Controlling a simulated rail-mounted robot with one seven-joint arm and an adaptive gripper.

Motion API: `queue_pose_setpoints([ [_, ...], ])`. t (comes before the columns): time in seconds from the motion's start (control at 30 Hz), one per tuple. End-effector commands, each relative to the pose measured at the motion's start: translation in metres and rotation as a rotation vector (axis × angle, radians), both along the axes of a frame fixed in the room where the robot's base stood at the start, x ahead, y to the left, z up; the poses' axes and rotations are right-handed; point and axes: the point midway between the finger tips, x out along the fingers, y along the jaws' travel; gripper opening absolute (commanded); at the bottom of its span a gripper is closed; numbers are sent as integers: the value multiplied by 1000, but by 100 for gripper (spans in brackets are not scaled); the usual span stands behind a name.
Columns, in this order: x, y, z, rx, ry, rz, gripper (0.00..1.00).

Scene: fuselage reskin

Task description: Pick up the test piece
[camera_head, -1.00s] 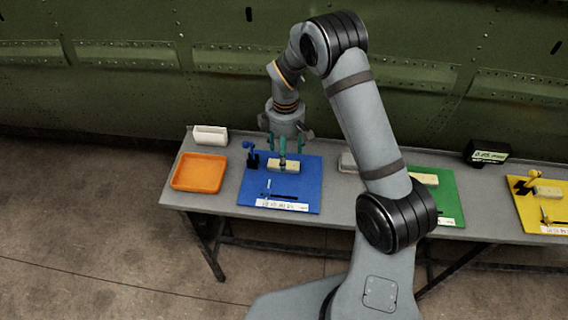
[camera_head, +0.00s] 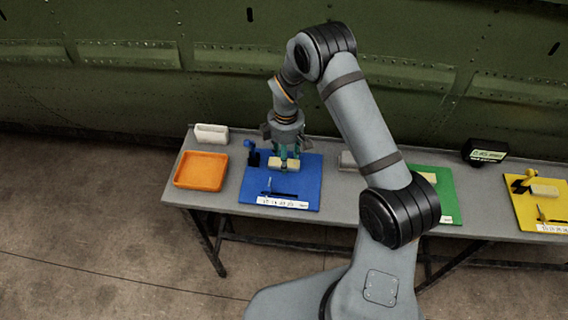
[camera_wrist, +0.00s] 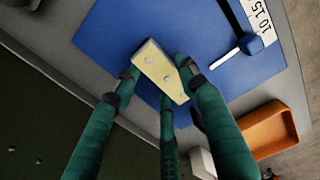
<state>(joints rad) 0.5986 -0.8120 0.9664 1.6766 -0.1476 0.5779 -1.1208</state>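The test piece is a cream block (camera_head: 283,163) with small holes, lying at the blue mat (camera_head: 305,192) on the table. In the wrist view the block (camera_wrist: 160,72) sits between the green fingers of my gripper (camera_wrist: 162,76).
An orange tray (camera_head: 201,171) and a white bin (camera_head: 211,133) are at the table's left end. Green (camera_head: 447,200) and yellow (camera_head: 529,210) mats lie to the right. A green fuselage wall rises behind.

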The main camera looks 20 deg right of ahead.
Motion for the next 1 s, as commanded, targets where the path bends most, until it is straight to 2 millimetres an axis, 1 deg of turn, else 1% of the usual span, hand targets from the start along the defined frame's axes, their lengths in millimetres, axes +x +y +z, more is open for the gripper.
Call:
queue_pose_setpoints([
  [0.07, 0, 0, 0, 0, 0, 0, 36],
  [0.43, 0, 0, 0, 0, 0, 0, 14],
  [0.77, 1, 0, 3, 0, -2, 0, 14],
  [0.87, 1, 0, 8, 0, -2, 1, 14],
  [1.0, 2, 1, 24, 1, -6, 1, 14],
])
